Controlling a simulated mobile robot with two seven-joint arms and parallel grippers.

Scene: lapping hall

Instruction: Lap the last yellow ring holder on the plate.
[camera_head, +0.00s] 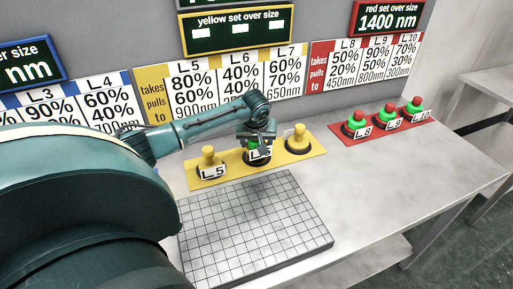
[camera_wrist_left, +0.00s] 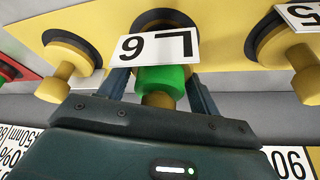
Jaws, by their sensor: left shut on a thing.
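My left gripper (camera_head: 257,140) is shut on the middle yellow ring holder, tagged L 6 (camera_wrist_left: 158,46). The holder has a green collar (camera_wrist_left: 162,79) and a black base, and it stands at the middle of the yellow mat (camera_head: 222,178); I cannot tell whether it is lifted at all. The fingers are on either side of it. The yellow holder L 5 (camera_head: 208,157) stands to its left and an untagged-looking yellow holder (camera_head: 297,138) to its right, both without green collars. The gridded lapping plate (camera_head: 255,235) lies empty in front. My right gripper is not in view.
A red mat (camera_head: 367,136) at the right holds red holders with green collars, tagged L 8, L 9 and L 10. A board behind has a yellow sign (camera_head: 235,35) with three blank white fields. The bench (camera_head: 400,190) right of the plate is clear.

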